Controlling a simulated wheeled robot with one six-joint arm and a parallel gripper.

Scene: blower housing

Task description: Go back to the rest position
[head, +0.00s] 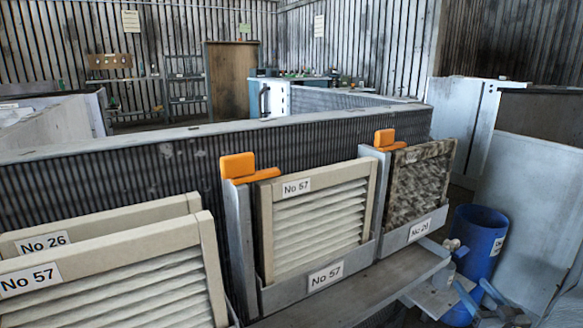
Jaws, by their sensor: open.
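My gripper (473,290) seems to be the pair of blue-grey fingers low at the right in the head view. The fingers are apart, with nothing seen between them. They are in front of the blue drum and right of the filter slots. A pale pleated filter marked No 57 (318,222) stands in the middle slot, whose front label also reads No 57. A dark, dirty filter (418,190) stands in the right slot, labelled No 20. Orange latches (238,167) (385,139) sit at the tops of the slots' left posts.
At the lower left, a framed filter marked No 57 (120,290) stands before one marked No 26 (100,222). A blue drum (482,235) stands at the right by a grey panel (535,210). A ribbed housing wall (110,180) runs behind the slots. Shelves and a brown door are farther back.

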